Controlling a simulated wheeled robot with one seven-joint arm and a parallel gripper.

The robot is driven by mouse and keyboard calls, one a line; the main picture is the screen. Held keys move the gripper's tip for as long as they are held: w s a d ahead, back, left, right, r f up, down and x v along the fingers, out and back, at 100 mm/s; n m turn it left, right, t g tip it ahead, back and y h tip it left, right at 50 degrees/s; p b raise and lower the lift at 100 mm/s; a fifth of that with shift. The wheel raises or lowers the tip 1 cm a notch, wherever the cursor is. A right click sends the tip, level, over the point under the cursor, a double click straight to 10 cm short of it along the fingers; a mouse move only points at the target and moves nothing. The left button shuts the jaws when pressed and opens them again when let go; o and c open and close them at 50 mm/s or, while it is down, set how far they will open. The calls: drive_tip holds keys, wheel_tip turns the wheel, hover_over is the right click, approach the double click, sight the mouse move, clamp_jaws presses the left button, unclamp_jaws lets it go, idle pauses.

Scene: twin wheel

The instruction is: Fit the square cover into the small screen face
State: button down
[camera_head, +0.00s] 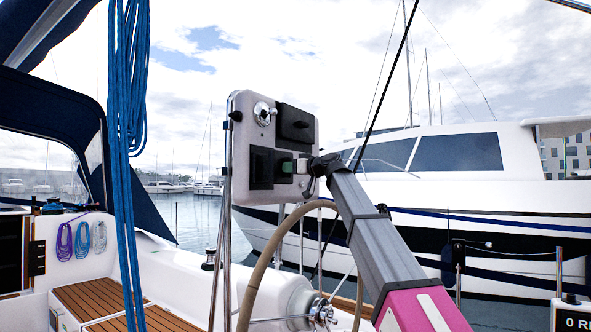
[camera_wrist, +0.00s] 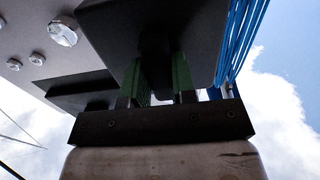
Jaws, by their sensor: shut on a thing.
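My gripper (camera_head: 303,166) is at the lower right of the white instrument pod (camera_head: 283,106). In the wrist view its green fingers (camera_wrist: 157,84) are shut on a black square cover (camera_wrist: 215,22), which fills the top of the view. In the head view the cover (camera_head: 284,163) is at the pod's lower left, beside or over a dark square face (camera_head: 261,168). I cannot tell whether it is seated or how much of the small screen face it hides. The fingers partly hide the cover's grip.
A second black square with a raised grip (camera_head: 295,124) sits on the pod's upper right. A round metal fitting (camera_head: 264,113) is beside it. A steel rail (camera_head: 228,170) runs up the pod's left side; the steering wheel (camera_head: 262,270) is below. Blue ropes (camera_head: 126,100) hang at left.

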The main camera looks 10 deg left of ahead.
drive_tip(key=shift+x, duration=2.85)
drive_tip(key=shift+x, duration=1.5)
drive_tip(key=c, duration=0.9)
unclamp_jaws()
drive_tip(key=shift+o, duration=0.3)
drive_tip(key=shift+s, duration=0.1)
approach(265, 169)
drive_tip(key=v, duration=0.4)
drive_tip(key=shift+d, duration=0.2)
drive_tip(key=shift+s+d, duration=0.1)
